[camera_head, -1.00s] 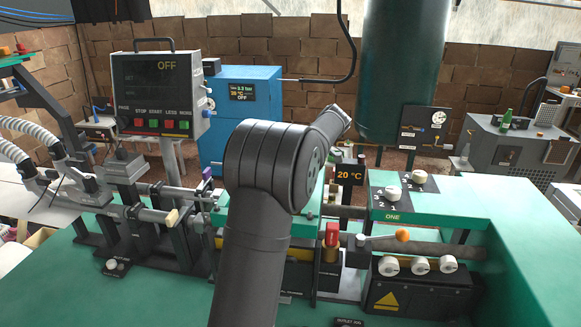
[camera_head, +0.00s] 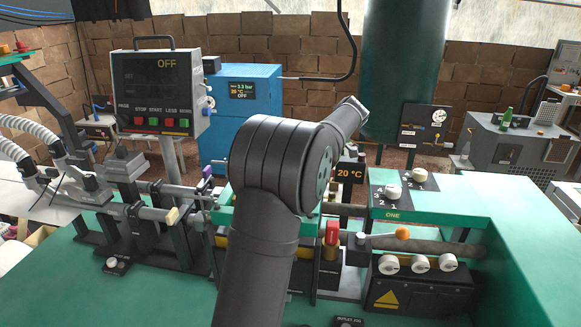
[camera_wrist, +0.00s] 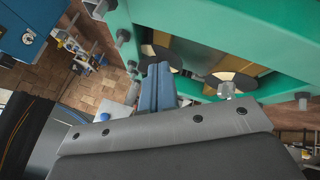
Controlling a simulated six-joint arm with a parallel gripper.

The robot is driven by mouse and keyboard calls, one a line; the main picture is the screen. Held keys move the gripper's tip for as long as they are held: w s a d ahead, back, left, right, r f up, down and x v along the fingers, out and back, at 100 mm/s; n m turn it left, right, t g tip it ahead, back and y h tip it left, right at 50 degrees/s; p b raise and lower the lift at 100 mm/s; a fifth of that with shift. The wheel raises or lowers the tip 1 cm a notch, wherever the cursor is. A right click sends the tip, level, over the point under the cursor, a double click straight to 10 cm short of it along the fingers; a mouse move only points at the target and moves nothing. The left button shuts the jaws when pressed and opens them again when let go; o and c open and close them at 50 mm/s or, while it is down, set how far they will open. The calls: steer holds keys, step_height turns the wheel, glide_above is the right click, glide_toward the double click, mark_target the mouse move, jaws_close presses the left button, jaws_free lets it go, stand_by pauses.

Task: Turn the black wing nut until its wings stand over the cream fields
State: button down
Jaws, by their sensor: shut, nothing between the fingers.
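In the wrist view my gripper (camera_wrist: 160,72) has its two blue fingers together with nothing between them. Their tips are close to a round disc (camera_wrist: 164,54) with cream and dark fields, which the fingers partly cover. A second disc (camera_wrist: 236,79) with cream and dark fields is to the right of the fingers, with a metal stud in front of it. I cannot clearly make out the black wing nut or the angle of its wings. In the head view my arm hides the gripper and the discs.
A green frame (camera_wrist: 200,22) with protruding bolts surrounds the discs closely in the wrist view. In the head view a control screen (camera_head: 157,80) stands left of my arm. A red-topped valve (camera_head: 332,234) and white knobs (camera_head: 420,264) are to its right.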

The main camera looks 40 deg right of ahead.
steer(key=d+r, duration=0.1)
steer(key=s+d+r, duration=0.1)
steer(key=r, duration=0.1)
steer(key=s+d+r, duration=0.1)
steer(key=r, duration=0.1)
steer(key=shift+d+r, duration=0.15)
steer(key=shift+d, duration=0.2)
steer(key=s+a+m+h, duration=0.2)
steer(key=a+m, duration=0.2)
steer(key=m, duration=0.9)
steer(key=s+a+m+h, duration=0.3)
steer(key=a+m, duration=0.2)
steer(key=m, duration=0.7)
steer(key=w+f, duration=0.7)
steer(key=w, duration=0.3)
steer(key=shift+f+m, duration=0.2)
steer(key=shift+m, duration=0.1)
